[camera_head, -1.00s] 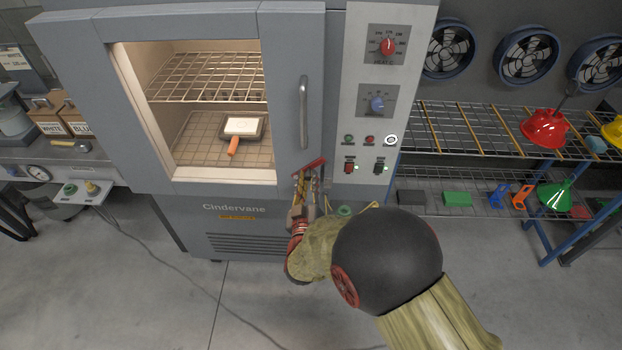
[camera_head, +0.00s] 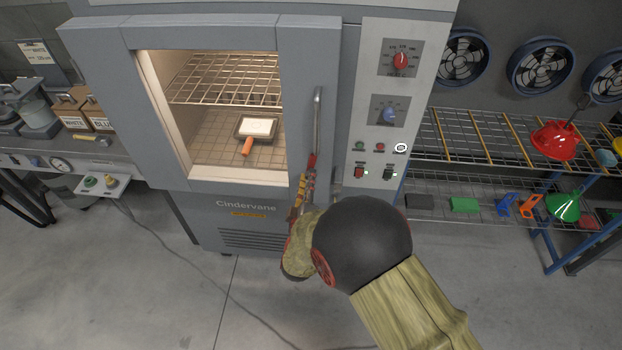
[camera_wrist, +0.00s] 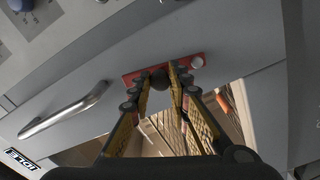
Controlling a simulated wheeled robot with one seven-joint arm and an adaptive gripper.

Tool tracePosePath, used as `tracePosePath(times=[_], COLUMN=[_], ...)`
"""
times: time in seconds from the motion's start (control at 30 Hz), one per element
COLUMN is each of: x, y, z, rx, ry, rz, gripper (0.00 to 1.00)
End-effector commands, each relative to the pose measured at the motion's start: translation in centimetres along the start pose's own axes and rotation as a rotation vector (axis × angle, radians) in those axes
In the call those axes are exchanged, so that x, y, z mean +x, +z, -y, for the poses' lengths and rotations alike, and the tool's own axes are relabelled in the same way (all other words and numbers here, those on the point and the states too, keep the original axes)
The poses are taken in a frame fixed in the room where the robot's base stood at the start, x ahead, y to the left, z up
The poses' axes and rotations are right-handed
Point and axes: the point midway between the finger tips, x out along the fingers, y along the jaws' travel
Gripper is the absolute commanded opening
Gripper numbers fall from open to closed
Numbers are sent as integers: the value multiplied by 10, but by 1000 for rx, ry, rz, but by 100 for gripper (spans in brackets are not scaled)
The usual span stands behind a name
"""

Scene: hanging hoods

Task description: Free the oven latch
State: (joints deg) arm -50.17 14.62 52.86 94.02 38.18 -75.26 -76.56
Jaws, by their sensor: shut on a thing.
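The grey oven (camera_head: 240,212) has its door closed or nearly so, with a tall metal handle (camera_head: 317,120) on the door's right side; the handle also shows in the wrist view (camera_wrist: 65,110). Below it is the red latch bar (camera_head: 311,160), now standing roughly upright, in line with the handle. In the wrist view the red bar (camera_wrist: 132,78) carries a dark round knob (camera_wrist: 158,82) and a pale round end piece. My gripper (camera_head: 307,178) is at the latch; in the wrist view its fingertips (camera_wrist: 160,75) are shut around the knob. My fingers hide part of the bar.
Behind the door window, a tray with an orange handle (camera_head: 247,146) sits inside the lit oven. The control panel (camera_head: 386,100) is right of the door, and a wire shelf rack (camera_head: 470,135) beyond it. Floor is clear in front, apart from a cable.

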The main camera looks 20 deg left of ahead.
Motion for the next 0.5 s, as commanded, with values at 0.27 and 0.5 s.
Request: tracePosePath(times=[0.27,0.5], x=[0,0], y=[-3,-4], z=[0,0], rx=[-11,-10], ry=[1,0], rz=[-5,-5], gripper=[0,21])
